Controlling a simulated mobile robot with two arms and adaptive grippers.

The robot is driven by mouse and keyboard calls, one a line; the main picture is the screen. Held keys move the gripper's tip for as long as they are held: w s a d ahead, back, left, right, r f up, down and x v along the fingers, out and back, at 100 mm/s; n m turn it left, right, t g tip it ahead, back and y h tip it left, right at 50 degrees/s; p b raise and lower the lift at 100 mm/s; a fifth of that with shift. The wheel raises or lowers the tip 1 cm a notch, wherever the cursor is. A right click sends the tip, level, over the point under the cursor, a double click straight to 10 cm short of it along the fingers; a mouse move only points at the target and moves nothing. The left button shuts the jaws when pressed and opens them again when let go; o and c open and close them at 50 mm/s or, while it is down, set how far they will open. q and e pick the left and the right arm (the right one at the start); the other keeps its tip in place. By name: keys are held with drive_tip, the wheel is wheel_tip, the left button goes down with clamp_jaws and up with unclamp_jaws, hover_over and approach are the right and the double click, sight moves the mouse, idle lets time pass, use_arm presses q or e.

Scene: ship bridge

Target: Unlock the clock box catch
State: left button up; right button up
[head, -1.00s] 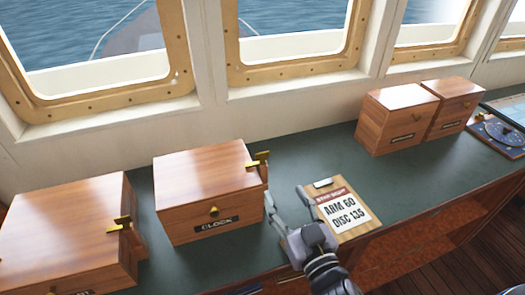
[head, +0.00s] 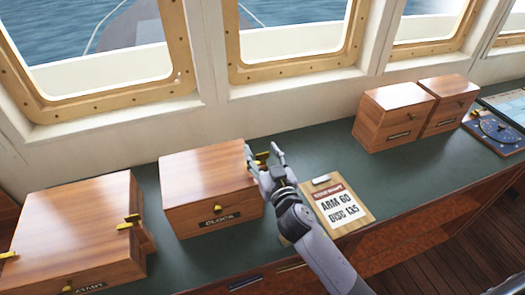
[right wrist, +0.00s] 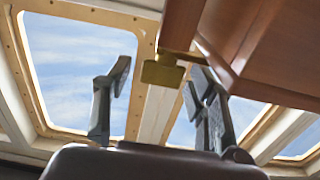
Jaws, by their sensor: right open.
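The clock box (head: 205,175) is a wooden box with a CLOCK label and a brass knob on its front, standing on the green counter. Its brass catch (head: 262,158) sticks out at the box's right side. My right gripper (head: 263,152) is open at that side, with its fingers around or just beside the catch. In the right wrist view the catch (right wrist: 162,71) shows as a brass tab between the open fingers, nearer the right finger, below the wooden box (right wrist: 255,45). I cannot tell whether a finger touches it. My left gripper is not in view.
Another wooden box (head: 75,225) with a brass catch stands at the left. A clipboard (head: 338,205) reading "ARM 60 DISC 135" lies right of my arm. Two closed boxes (head: 393,115) stand farther right. The green counter (head: 310,145) is clear behind the clipboard.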

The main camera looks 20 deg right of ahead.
drive_tip(key=shift+c, duration=0.2)
drive_tip(key=c, duration=1.1)
